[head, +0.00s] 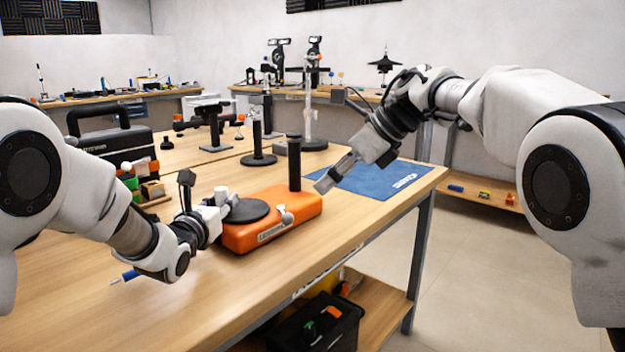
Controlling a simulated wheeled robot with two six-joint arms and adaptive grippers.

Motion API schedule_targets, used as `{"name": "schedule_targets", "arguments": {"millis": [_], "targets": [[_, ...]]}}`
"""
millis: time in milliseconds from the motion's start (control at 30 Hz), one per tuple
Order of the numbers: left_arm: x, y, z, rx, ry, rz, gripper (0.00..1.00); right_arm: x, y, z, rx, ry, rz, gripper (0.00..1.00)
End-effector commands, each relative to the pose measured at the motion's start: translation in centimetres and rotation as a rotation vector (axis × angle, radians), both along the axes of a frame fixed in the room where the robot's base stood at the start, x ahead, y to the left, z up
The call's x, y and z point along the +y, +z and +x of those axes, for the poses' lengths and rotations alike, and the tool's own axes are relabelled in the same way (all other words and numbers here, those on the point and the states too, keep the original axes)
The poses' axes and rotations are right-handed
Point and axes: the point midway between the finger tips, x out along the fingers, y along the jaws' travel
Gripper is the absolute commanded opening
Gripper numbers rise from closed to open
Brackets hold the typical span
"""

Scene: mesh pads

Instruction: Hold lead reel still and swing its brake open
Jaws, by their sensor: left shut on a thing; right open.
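The lead reel looks to be the orange unit (262,232) on the wooden bench, with a black disc (246,210) on top and a black upright post (294,165) at its far end. A small grey lever-like part (285,215) on its near side may be the brake; I cannot tell its position. My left gripper (222,211) is shut at the reel's left end, beside a white cylinder (221,195); the exact part gripped is hidden. My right gripper (322,186) is open and empty, just right of the black post, above the bench.
A blue mat (385,180) lies behind and right of the reel. A black stand (258,145) and a black toolbox (115,143) stand further back. A blue-handled tool (127,276) lies near the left arm. The bench front is clear.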

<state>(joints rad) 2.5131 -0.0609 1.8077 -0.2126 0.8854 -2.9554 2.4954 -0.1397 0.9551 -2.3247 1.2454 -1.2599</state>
Motion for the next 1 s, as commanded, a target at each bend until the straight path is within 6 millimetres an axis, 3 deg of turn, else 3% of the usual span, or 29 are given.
{"name": "schedule_targets", "arguments": {"millis": [167, 200, 267, 300, 667, 1000], "targets": [[0.0, -0.3, 0.0, 0.006, -0.001, 0.002, 0.00, 0.0, 0.0, 0.0, 0.000, 0.000, 0.000, 0.56], [0.0, 0.1, 0.0, -0.001, -0.001, 0.000, 0.30, 0.0, 0.1, 0.0, 0.000, 0.000, 0.000, 0.56], [0.0, 0.1, 0.0, -0.001, -0.001, 0.000, 0.51, 0.0, 0.0, 0.0, 0.000, 0.000, 0.000, 0.56], [0.0, 0.1, 0.0, -0.001, -0.001, 0.000, 0.56, 0.0, 0.0, 0.0, 0.000, 0.000, 0.000, 0.56], [0.1, -0.1, -0.7, 0.004, 0.000, 0.002, 0.56, 0.0, 0.0, 0.0, 0.000, 0.000, 0.000, 0.56], [1.3, -0.1, -6.6, 0.002, 0.000, -0.001, 0.56, 0.0, 0.0, 0.0, 0.000, 0.000, 0.001, 0.56]]}}
